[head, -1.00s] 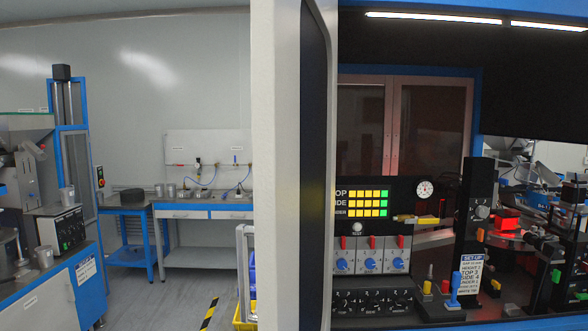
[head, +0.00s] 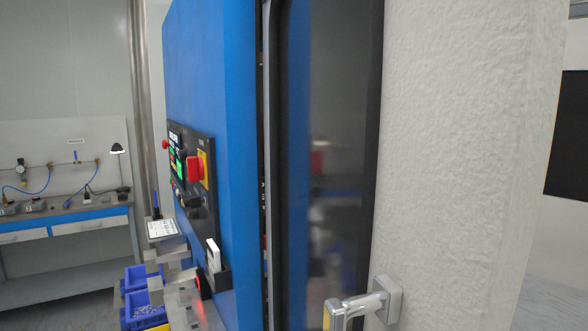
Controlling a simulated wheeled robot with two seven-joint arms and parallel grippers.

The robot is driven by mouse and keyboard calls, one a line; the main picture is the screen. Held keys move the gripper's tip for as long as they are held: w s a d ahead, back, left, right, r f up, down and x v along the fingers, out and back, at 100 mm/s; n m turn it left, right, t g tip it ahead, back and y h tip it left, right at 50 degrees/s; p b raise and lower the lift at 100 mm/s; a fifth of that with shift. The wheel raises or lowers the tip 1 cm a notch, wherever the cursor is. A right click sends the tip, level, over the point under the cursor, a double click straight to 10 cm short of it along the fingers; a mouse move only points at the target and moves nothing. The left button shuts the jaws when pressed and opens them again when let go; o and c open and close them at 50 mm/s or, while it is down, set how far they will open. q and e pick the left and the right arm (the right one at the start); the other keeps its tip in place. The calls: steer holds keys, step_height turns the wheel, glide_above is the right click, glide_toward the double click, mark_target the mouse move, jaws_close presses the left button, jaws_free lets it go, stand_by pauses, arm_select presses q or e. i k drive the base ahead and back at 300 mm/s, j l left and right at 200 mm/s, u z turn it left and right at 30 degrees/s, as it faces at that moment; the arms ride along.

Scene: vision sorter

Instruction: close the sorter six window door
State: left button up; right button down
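The sorter door (head: 460,150) fills the middle and right of the head view. It is pale grey and textured, with a dark window strip (head: 335,120) along its left side. A metal bar handle (head: 385,298) is fixed low on its face. The blue sorter cabinet (head: 210,70) stands to the left of the door. A narrow dark gap (head: 265,130) shows between cabinet and door edge. I cannot tell whether the door touches its frame. Neither gripper is in view.
A control panel (head: 193,175) with a red switch is on the cabinet. Below it are a small metal stand and blue bins (head: 140,295). A bench (head: 85,225) with blue tubes stands at the far left against the wall.

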mark_target(408, 143)
steer(key=k+j+z, duration=0.1)
steer(key=z, duration=0.45)
steer(key=k+j+z, duration=0.2)
steer(key=z, duration=0.2)
steer(key=k+j+z, duration=0.2)
steer(key=z, duration=0.25)
steer(key=k+j+u, duration=0.1)
steer(key=u, duration=0.25)
steer(key=k+j+u, duration=0.15)
steer(key=u, duration=0.2)
steer(key=k+j+u, duration=0.2)
steer(key=u, duration=0.15)
